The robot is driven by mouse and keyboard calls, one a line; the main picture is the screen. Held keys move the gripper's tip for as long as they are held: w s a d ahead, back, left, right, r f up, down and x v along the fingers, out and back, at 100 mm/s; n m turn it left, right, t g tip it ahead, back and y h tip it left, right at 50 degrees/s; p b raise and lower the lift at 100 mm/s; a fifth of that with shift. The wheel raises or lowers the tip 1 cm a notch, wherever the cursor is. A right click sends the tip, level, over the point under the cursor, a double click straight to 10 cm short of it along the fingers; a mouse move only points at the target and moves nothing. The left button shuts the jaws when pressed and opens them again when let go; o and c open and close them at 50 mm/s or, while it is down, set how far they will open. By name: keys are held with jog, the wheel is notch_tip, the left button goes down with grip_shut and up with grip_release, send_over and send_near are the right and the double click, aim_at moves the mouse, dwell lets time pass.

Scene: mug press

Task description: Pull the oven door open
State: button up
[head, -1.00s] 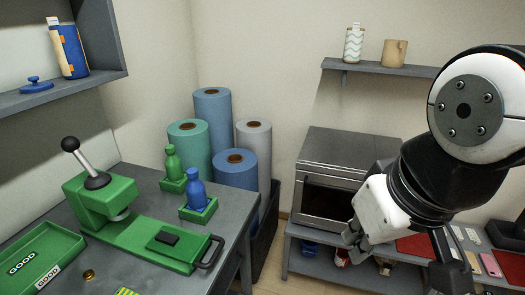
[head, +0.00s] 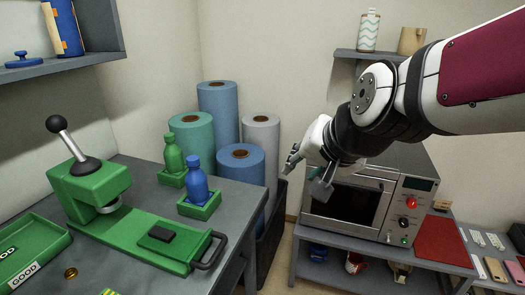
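The oven (head: 405,165) is a metal box on a low grey bench at the right, with a knob-and-button panel on its right side. Its door (head: 342,204), with a dark window in a metal frame, looks shut. My arm covers the upper part of the oven front, so the handle is not clearly seen. My gripper (head: 306,175) hangs in front of the door's upper left area, with its fingers spread and nothing between them. I cannot tell whether it touches the door.
A grey table (head: 240,196) with a green press (head: 88,185) and bottles in green holders stands at the left. Fabric-like rolls (head: 217,110) stand in the corner bin. Cups sit on the low bench's lower shelf. A red mat (head: 440,240) lies right of the oven.

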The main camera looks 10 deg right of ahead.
jog(key=w+d+f+m+t+b, duration=0.2)
jog(key=w+f+m+b, duration=0.25)
jog(key=w, duration=0.55)
jog(key=m+g+h+b, duration=0.1)
jog(key=m+h+b, duration=1.35)
jog(key=m, duration=0.25)
send_near(352, 186)
jog(key=shift+y, duration=0.25)
jog(key=b+x, duration=0.3)
jog(key=x, duration=0.7)
jog(key=shift+w+d, duration=0.2)
jog(key=shift+d, duration=0.05)
grip_shut()
